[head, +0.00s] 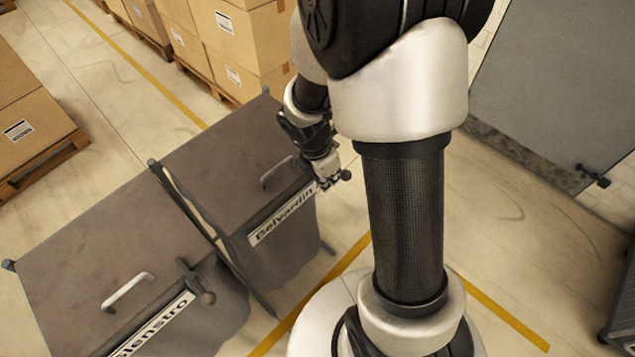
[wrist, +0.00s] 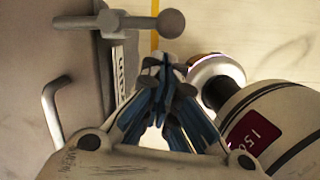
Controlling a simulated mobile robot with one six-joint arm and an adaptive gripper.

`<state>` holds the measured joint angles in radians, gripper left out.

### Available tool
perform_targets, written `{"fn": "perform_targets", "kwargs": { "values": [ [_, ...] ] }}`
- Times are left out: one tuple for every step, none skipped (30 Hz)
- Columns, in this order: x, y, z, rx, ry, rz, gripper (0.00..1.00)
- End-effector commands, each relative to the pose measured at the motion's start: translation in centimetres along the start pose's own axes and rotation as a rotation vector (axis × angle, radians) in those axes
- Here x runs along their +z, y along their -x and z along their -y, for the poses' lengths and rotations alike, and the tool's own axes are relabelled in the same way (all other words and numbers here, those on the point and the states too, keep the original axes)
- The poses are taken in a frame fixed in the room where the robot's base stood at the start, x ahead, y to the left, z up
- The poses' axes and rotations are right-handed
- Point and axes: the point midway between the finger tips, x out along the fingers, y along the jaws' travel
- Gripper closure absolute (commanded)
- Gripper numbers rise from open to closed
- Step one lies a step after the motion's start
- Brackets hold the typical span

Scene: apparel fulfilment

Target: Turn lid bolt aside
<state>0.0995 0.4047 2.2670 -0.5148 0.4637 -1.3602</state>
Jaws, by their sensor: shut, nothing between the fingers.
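In the head view the knob (head: 346,175) is beside my gripper (head: 331,174). My gripper's blue-padded fingers (wrist: 170,70) are shut and empty, just short of the knob in the wrist view; I cannot tell whether they touch it.
A second bin (head: 75,250) stands alongside at the near left, with its own handle (head: 128,291) and bolt (head: 195,281). Boxes on pallets (head: 240,40) stand behind, and another stack (head: 28,120) is at left. A grey panel (head: 555,85) is at right. Floor is clear between.

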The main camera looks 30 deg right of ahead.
Motion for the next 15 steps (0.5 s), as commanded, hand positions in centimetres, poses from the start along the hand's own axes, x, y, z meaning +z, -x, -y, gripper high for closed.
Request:
{"fn": "perform_targets", "kwargs": {
  "values": [
    [0.40,-0.25,0.02,-0.001,-0.002,0.000,1.00],
    [0.55,-0.30,0.02,-0.001,-0.002,0.000,1.00],
    [0.71,-0.35,0.02,-0.001,-0.001,0.000,1.00],
    [0.81,-0.37,0.03,-0.001,0.000,0.000,1.00],
    [0.87,-0.38,0.03,-0.001,0.000,0.000,1.00],
    [0.92,-0.39,0.04,-0.001,0.001,0.000,1.00],
    [0.94,-0.38,0.04,-0.001,0.001,0.000,1.00],
    [0.94,-0.38,0.04,-0.001,0.001,0.000,1.00],
    [0.94,-0.36,0.04,-0.001,0.001,0.000,1.00],
    [0.93,-0.36,0.04,-0.001,0.001,0.000,1.00],
    [0.93,-0.35,0.03,-0.001,0.001,0.000,1.00],
    [0.93,-0.35,0.03,-0.001,0.001,0.000,1.00],
    [0.92,-0.35,0.03,-0.001,0.001,0.000,1.00],
    [0.92,-0.35,0.03,-0.001,0.001,0.000,1.00],
    [0.93,-0.34,0.03,-0.001,0.002,0.000,1.00]
  ]
}}
